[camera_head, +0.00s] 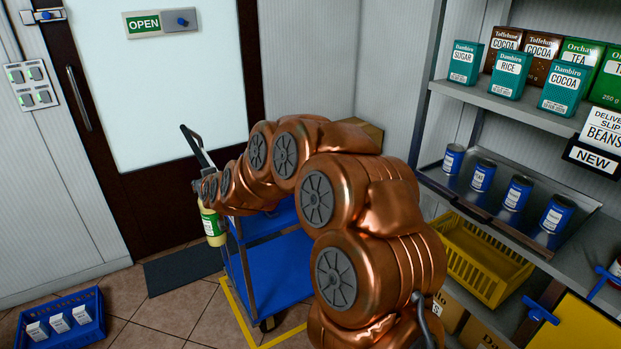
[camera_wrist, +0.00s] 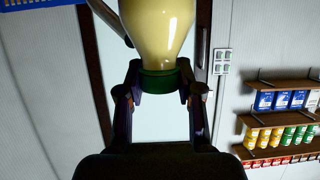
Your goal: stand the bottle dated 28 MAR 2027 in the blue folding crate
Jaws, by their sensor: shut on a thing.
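A bottle with pale yellow contents and a green-and-white label (camera_head: 213,225) hangs below the far end of my arm in the head view. In the wrist view, my gripper (camera_wrist: 160,82) is shut on the green cap of this bottle (camera_wrist: 160,30). The bottle looks roughly upright in the head view, off the floor, left of the blue trolley. Its date cannot be read. A blue crate (camera_head: 94,334) stands on the floor at the lower left, apart from the bottle. It holds several small white cartons along its left and middle. Part of a blue lattice shows in the wrist view's top left corner.
A blue trolley (camera_head: 262,268) stands below my arm, within yellow floor lines. A dark mat (camera_head: 180,270) lies before the door (camera_head: 195,75). Shelves with tins and boxes (camera_head: 505,98) stand at the right, with a yellow crate (camera_head: 483,262) below. Tiled floor between blue crate and trolley is clear.

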